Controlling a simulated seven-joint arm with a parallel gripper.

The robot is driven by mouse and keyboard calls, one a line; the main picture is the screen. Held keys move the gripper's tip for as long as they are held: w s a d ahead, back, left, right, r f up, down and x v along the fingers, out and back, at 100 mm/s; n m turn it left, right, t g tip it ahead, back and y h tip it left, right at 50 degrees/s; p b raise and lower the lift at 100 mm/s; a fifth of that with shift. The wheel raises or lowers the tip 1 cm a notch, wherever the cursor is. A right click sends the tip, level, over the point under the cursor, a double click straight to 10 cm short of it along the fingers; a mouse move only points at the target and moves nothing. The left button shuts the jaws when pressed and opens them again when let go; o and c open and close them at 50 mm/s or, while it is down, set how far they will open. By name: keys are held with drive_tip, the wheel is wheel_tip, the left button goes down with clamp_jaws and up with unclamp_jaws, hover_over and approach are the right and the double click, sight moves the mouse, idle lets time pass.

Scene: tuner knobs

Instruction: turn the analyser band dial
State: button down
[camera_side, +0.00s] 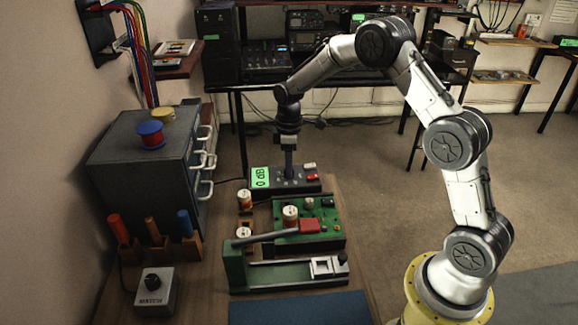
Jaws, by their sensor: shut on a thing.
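A dark box (312,186) with a green "0 dB" display (261,177) stands at the back of the bench. It has a red button (313,177) and a pale button (309,166) on its right side. My gripper (288,172) points straight down onto the top of this box, just right of the display. Its narrow fingers are shut on the dial there; the dial is mostly hidden by the fingers, so its pointer and any marks cannot be read.
Nearer is a green-ended fixture with a long lever (280,235). A grey "MATCH" box (154,292) with a black knob stands front left. A drawer cabinet (140,170) rises at left.

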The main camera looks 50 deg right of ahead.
idle(0.3)
drive_tip(key=c, duration=0.5)
unclamp_jaws()
drive_tip(key=shift+c, duration=0.2)
drive_tip(key=shift+r, duration=0.1)
wheel_tip(320, 180, up, 14)
